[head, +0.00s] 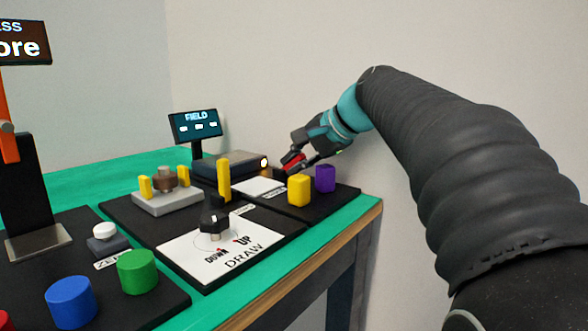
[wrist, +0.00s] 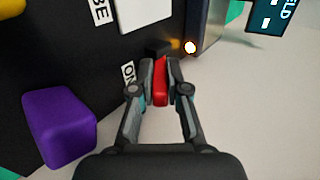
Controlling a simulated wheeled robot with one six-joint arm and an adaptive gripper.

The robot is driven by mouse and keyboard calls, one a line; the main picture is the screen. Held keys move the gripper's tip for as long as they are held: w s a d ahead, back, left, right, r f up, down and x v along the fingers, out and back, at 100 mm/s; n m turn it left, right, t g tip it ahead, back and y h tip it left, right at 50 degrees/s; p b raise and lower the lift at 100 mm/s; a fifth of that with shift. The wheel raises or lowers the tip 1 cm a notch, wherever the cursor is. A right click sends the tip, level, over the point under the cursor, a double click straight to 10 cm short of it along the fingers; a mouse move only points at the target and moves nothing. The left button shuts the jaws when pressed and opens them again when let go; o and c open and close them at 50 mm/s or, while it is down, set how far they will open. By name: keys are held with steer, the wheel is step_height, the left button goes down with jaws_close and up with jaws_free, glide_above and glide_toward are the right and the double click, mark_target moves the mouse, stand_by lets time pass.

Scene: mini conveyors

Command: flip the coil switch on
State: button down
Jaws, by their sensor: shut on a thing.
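The coil switch shows a red handle (wrist: 160,88) at a small dark base (wrist: 157,48), beside a white label reading "ON" (wrist: 128,74) in the wrist view. My gripper (wrist: 161,70) is shut on the red handle, with one finger on each side of it. In the head view my gripper (head: 294,165) reaches in from the right over the back right of the black board, and a bit of the red handle (head: 291,157) shows between its fingers. The fingers hide much of the switch there. A lamp (head: 264,162) on the dark box beside it glows.
A yellow block (head: 299,190) and a purple block (head: 325,178) stand just in front of my gripper. The dark box (head: 229,166) and the "FIELD" display (head: 195,125) are to its left. The pale wall is close behind. A yellow post (head: 224,178) stands further left.

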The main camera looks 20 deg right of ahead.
steer(key=shift+f, duration=0.1)
steer(key=c, duration=1.2)
jaws_free()
steer(key=shift+o, duration=0.2)
steer(key=shift+r+p, duration=0.2)
steer(key=shift+p, duration=0.15)
